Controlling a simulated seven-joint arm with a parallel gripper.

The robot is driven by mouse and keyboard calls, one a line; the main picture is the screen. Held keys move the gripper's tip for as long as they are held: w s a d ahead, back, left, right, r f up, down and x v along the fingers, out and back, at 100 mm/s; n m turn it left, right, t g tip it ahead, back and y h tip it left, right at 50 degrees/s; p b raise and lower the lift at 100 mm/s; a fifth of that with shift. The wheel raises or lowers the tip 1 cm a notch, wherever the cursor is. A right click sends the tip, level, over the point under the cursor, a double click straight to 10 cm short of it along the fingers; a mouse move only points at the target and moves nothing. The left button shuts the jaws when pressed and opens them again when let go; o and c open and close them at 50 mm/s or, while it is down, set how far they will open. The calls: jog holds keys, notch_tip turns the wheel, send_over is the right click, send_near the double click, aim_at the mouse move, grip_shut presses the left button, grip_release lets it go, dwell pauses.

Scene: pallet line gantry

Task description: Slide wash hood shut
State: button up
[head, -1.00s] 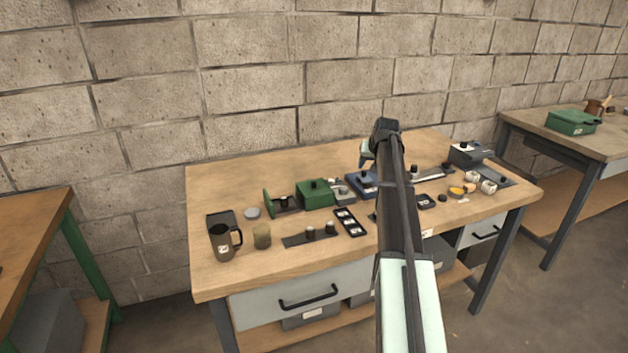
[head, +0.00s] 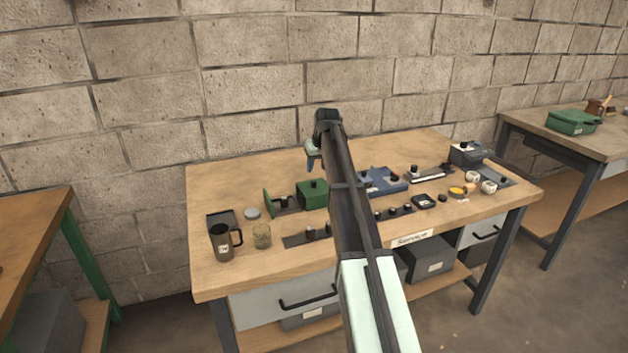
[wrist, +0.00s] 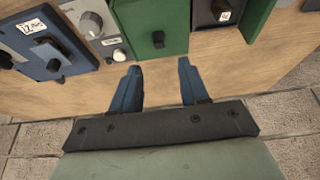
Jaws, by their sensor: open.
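A green box (head: 312,193) with a black knob on top, likely the wash hood, sits on the bench. A gap with a dark fitting (head: 283,203) separates it from an upright green end plate (head: 268,203) to its left. My gripper (head: 311,163) is above and behind the green box, apart from it. In the wrist view my gripper (wrist: 160,68) has its two blue fingers spread with nothing between them. The green box (wrist: 160,20) and its knob (wrist: 158,39) show just beyond the fingertips. My arm hides part of the bench right of the box.
A blue device (head: 383,181) stands right of the green box, and a grey dial unit (wrist: 92,22) is close beside it. A dark mug (head: 222,242) and a jar (head: 262,235) stand front left. A dark grey box (head: 466,152) is at the right. The back left bench top is clear.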

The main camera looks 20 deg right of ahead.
aim_at(314, 182)
jog(key=x, duration=0.8)
jog(key=shift+w+f, duration=0.1)
jog(key=shift+c, duration=0.4)
grip_shut()
